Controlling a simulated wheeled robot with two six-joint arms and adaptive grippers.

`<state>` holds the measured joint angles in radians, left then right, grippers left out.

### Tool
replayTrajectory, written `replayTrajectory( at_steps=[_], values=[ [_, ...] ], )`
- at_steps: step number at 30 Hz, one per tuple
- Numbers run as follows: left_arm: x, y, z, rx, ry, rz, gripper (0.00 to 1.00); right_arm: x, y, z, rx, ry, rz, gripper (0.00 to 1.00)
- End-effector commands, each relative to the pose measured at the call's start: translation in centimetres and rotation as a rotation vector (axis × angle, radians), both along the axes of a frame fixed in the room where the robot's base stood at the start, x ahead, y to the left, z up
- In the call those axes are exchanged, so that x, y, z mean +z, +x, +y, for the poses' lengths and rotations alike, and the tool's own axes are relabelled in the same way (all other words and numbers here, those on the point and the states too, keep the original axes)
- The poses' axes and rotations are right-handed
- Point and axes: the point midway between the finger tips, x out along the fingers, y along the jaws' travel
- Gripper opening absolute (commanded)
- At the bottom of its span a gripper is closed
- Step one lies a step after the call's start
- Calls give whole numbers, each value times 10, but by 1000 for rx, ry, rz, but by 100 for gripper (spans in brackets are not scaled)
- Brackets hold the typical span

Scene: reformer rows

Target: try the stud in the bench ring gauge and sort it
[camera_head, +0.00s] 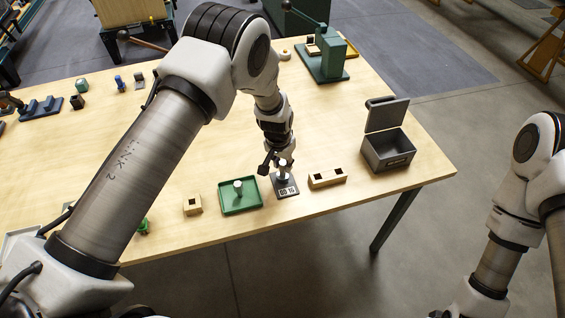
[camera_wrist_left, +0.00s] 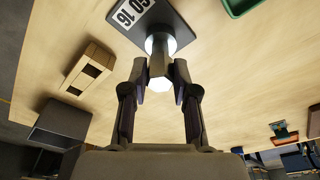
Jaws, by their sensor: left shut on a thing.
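My left gripper (camera_head: 281,166) is shut on a pale metal stud (camera_wrist_left: 158,68) directly over the ring gauge. The gauge is a dark plate (camera_head: 289,192) with a white "GO 16" label near the table's front edge; its plate (camera_wrist_left: 182,30) also shows in the left wrist view. The stud's far end meets the bright ring at the plate; I cannot tell how deep it sits. A green tray (camera_head: 226,209) just left of the gauge holds another upright stud (camera_head: 238,186). My right gripper is out of view.
Right of the gauge lies a wooden block (camera_head: 327,178) with two square holes, then a dark box (camera_head: 377,156) with its lid open. A small wooden block (camera_head: 192,205) stands left of the tray. A green press (camera_head: 331,58) stands at the back. The table's middle is mostly clear.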

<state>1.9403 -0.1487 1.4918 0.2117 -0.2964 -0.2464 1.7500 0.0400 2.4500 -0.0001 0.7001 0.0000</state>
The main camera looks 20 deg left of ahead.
Motion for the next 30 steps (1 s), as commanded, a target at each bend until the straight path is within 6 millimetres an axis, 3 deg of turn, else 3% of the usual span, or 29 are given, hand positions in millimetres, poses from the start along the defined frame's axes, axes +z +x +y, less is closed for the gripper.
replayTrajectory(
  at_steps=[10,30],
  values=[
    [0,-3,0,0,1,8,0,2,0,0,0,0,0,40],
    [43,-1,0,-1,1,3,0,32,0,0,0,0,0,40]
  ],
)
